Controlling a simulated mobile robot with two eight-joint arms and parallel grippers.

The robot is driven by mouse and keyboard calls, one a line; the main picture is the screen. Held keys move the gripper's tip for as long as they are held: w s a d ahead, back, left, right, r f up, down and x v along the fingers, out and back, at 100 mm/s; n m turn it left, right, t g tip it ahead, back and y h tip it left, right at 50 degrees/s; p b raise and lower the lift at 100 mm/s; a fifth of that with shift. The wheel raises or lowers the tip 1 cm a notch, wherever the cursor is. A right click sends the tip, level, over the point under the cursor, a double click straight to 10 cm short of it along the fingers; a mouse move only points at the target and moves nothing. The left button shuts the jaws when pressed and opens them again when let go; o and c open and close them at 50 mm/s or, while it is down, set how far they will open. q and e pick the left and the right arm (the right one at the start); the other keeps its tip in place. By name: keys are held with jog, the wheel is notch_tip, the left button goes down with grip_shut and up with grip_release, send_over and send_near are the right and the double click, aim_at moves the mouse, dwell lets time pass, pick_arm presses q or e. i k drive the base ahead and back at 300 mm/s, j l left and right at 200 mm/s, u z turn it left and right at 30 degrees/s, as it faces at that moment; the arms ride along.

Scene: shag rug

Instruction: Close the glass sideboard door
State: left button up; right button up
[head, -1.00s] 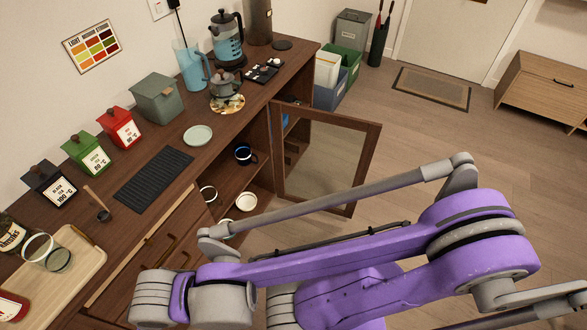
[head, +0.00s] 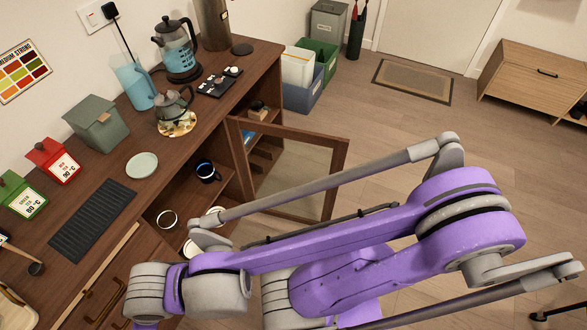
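The glass sideboard door (head: 296,177) has a brown wooden frame and a clear pane. It stands wide open, swung out from the sideboard (head: 258,84) into the room. Its lower part is partly hidden behind my purple arm. The open compartment shows a dark mug (head: 207,171) and several pale cups and dishes on its shelves. My arm crosses the lower part of the head view in front of the door. I cannot tell whether it touches the door. Neither gripper shows in the view.
Crates (head: 303,88) stand beyond the sideboard's far end. The wooden floor (head: 400,126) right of the door is clear.

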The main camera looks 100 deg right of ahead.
aim_at(340, 146)
jog(key=k+l, duration=0.25)
jog(key=l, duration=0.2)
jog(key=k+l, duration=0.2)
jog(key=l, duration=0.25)
jog(key=k+l, duration=0.25)
jog(key=l, duration=0.2)
jog(key=k+l, duration=0.25)
jog(key=l, duration=0.25)
jog(key=k+l, duration=0.2)
jog(key=l, duration=0.25)
jog(key=k+l, duration=0.25)
jog(key=l, duration=0.2)
jog(key=k+l, duration=0.2)
jog(key=l, duration=0.25)
jog(key=k+l, duration=0.25)
jog(key=l, duration=0.2)
jog(key=k+l+z, duration=0.15)
jog(key=l, duration=0.2)
jog(key=k+l+z, duration=0.15)
jog(key=l, duration=0.25)
jog(key=k, duration=0.1)
